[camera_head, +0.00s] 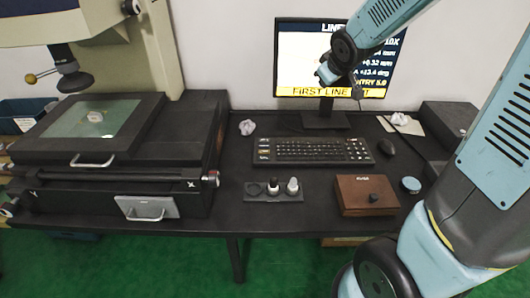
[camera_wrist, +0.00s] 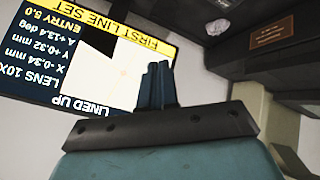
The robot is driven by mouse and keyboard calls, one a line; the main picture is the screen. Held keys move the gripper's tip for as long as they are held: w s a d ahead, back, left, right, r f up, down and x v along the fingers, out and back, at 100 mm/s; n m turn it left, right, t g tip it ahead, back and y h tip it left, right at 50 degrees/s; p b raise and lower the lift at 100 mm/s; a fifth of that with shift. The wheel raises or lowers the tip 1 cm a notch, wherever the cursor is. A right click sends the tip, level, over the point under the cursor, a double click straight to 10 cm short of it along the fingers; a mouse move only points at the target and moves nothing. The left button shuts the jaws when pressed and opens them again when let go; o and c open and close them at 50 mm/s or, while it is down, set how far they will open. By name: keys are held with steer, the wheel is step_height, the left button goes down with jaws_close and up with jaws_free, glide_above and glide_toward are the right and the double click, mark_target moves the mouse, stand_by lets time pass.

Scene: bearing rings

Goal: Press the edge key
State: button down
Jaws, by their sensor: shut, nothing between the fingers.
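The black keyboard (camera_head: 312,151) lies on the bench below the monitor, with a few yellowish keys at its left end. Its lettering is too small to read, so I cannot tell which one is the edge key. My gripper (camera_head: 326,73) hangs in front of the monitor, well above the keyboard. In the wrist view my gripper (camera_wrist: 157,86) has its dark fingers together and empty. The monitor (camera_head: 300,60) is partly hidden by my arm; it also shows upside down in the wrist view (camera_wrist: 75,60), reading "LINED UP", "LENS 10X", "A +13.4 deg" and "FIRST LINE SET".
A measuring machine with a glass stage (camera_head: 92,120) stands at left.

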steer(key=w+a+f+n+y, duration=0.1)
steer(key=w+a+f+n, duration=0.2)
steer(key=w+a+f, duration=0.25)
steer(key=n+g+y, duration=0.2)
steer(key=n+y, duration=0.3)
steer(key=n, duration=0.2)
glide_above(265, 153)
step_height(265, 153, down, 15)
steer(key=shift+r, duration=0.2)
steer(key=shift+f, duration=0.1)
steer(key=shift+f, duration=4.3)
steer(key=shift+d+f, duration=0.1)
steer(key=shift+f, duration=0.25)
